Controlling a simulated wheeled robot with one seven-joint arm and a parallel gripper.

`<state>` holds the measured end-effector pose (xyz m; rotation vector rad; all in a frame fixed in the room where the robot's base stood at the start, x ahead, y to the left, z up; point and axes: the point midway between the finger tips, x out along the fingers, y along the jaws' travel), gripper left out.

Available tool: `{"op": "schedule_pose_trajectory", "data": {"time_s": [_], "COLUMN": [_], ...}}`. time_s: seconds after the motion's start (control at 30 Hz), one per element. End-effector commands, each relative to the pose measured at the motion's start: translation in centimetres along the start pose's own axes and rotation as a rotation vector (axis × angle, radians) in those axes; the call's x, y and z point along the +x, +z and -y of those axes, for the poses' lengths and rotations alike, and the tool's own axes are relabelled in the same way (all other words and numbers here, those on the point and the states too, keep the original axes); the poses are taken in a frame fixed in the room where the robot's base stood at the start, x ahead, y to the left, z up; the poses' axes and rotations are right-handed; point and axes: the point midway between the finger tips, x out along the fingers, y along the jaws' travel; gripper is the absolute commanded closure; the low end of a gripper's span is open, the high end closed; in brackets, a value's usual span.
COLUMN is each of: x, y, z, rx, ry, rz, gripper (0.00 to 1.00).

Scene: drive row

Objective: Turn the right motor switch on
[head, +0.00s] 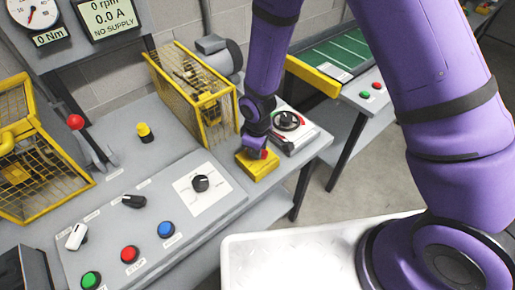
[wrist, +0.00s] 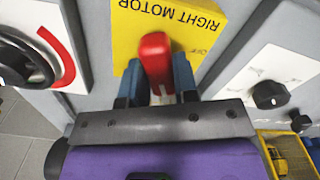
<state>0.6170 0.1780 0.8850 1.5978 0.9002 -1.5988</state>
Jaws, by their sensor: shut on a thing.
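The right motor switch is a red handle on a yellow plate (head: 258,170) near the right end of the bench. In the wrist view the plate (wrist: 128,32) is labelled RIGHT MOTOR, upside down, with OFF legible near its right side. My gripper (head: 262,155) is over the plate. In the wrist view, my gripper (wrist: 157,82) has its blue-grey fingers on both sides of the red handle (wrist: 155,55) and is shut on it. An ON mark cannot be seen. The fingers hide the lower part of the handle and plate.
A black dial (head: 288,121) with a red arc sits just right of the yellow plate. A black knob (head: 200,183) on a white plate is left of it. A yellow mesh cage (head: 195,95) stands behind. Red (head: 130,254) and blue (head: 166,229) buttons are at front left.

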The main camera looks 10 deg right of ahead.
Motion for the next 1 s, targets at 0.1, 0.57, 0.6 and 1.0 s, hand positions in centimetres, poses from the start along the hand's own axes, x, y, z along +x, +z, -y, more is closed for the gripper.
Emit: {"op": "schedule_pose_trajectory", "data": {"time_s": [0.1, 0.57, 0.6, 1.0], "x": [-0.06, -0.06, -0.06, -0.06], "y": [-0.05, -0.05, -0.05, -0.07], "z": [-0.04, -0.07, -0.06, -0.05], "rx": [0.102, 0.387, 0.4, 0.449], "ry": [0.001, 0.001, 0.001, 0.001], "rz": [-0.001, -0.002, -0.002, -0.002], "gripper": [0.96, 0.96, 0.96, 0.96]}}
